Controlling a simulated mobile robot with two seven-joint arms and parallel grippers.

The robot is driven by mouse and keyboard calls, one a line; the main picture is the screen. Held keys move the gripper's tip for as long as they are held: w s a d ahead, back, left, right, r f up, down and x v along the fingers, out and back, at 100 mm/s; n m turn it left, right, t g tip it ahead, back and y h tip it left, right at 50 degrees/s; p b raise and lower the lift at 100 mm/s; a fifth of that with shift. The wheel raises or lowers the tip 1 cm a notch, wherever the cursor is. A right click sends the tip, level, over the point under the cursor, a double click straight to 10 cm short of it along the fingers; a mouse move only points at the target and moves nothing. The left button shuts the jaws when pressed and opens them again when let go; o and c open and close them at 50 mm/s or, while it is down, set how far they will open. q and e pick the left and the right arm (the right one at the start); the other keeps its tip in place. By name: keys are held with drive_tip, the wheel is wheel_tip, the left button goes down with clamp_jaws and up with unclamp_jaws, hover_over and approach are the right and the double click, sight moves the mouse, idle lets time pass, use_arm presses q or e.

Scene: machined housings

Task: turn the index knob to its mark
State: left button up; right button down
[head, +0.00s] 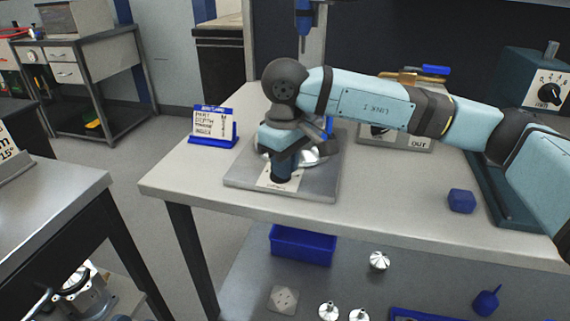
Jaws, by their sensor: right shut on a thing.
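A flat grey metal base plate (315,189) lies on the workbench. On its front part is a pale dial label (265,183), and the dark index knob (281,179) stands on it. My right arm comes in from the right, and my right gripper (284,165) points down over the label, shut on the knob. The gripper and wrist hide most of the knob, and its mark and pointer cannot be made out. A shiny round metal part (311,157) sits on the plate behind the gripper. My left gripper is not in view.
A blue-framed sign (213,126) stands left of the plate. A blue block (461,201) lies to the right, near a dark green dial box (535,85). A white-fronted box (415,143) is behind my arm. Bare bench (385,205) lies right of the plate.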

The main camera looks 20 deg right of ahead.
drive_tip(key=c, duration=1.3)
unclamp_jaws()
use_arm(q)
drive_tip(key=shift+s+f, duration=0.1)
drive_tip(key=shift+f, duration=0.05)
use_arm(e)
drive_tip(key=shift+o, duration=0.8)
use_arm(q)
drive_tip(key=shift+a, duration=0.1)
use_arm(e)
drive_tip(key=shift+r, duration=0.1)
drive_tip(key=shift+r, duration=0.3)
wheel_tip(320, 180, up, 5)
drive_tip(key=shift+f+p, duration=0.1)
drive_tip(key=shift+p, duration=0.7)
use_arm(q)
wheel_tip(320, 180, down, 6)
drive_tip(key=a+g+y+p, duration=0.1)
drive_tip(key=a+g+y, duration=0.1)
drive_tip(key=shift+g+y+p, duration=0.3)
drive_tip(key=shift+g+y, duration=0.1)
use_arm(e)
wheel_tip(320, 180, up, 8)
